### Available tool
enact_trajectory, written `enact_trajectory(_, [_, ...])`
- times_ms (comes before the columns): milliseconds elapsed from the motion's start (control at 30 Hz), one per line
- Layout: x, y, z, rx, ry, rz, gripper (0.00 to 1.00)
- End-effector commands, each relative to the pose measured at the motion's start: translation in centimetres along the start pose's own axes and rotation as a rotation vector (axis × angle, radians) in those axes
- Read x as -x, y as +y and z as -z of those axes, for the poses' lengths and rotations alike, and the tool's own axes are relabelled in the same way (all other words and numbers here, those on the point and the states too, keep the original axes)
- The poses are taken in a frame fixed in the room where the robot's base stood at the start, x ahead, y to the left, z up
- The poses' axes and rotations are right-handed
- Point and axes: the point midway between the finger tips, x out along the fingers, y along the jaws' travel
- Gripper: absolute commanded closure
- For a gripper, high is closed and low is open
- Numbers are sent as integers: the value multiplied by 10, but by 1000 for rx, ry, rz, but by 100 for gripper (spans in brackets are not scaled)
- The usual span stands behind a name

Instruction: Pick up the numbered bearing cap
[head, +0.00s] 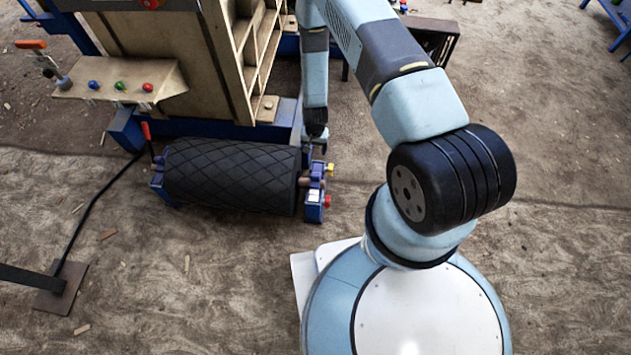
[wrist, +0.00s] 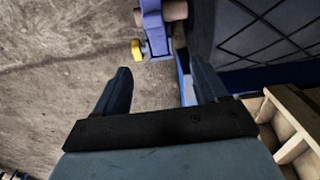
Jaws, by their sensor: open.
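A black roller with a diamond pattern (head: 232,175) lies across a blue frame in the head view. At its right end is a blue bearing assembly (head: 316,178), with a yellow knob (head: 330,169), a red knob (head: 327,205) and a small pale patch. I cannot read a number or tell which part is the cap. In the wrist view a blue-violet bearing part (wrist: 153,28) with a brownish shaft stub stands beyond my gripper (wrist: 160,72), the yellow knob (wrist: 136,49) beside it. My gripper is open, with nothing between its fingers.
A wooden machine housing with shelves (head: 240,50) rises behind the roller, close to my arm. A wooden control panel (head: 120,85) with coloured buttons is at left. A cable and dark post foot (head: 62,290) lie at lower left. Open dirt ground surrounds the roller's front.

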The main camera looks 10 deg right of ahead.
Motion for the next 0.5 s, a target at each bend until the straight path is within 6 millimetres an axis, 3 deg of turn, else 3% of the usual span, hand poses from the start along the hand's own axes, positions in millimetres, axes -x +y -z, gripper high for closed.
enact_trajectory(100, [-23,6,-14,-7,-10,-10,28])
enact_trajectory(200, [-32,8,-20,-11,-12,-14,28])
enact_trajectory(500, [-64,10,-22,-12,-14,-15,28])
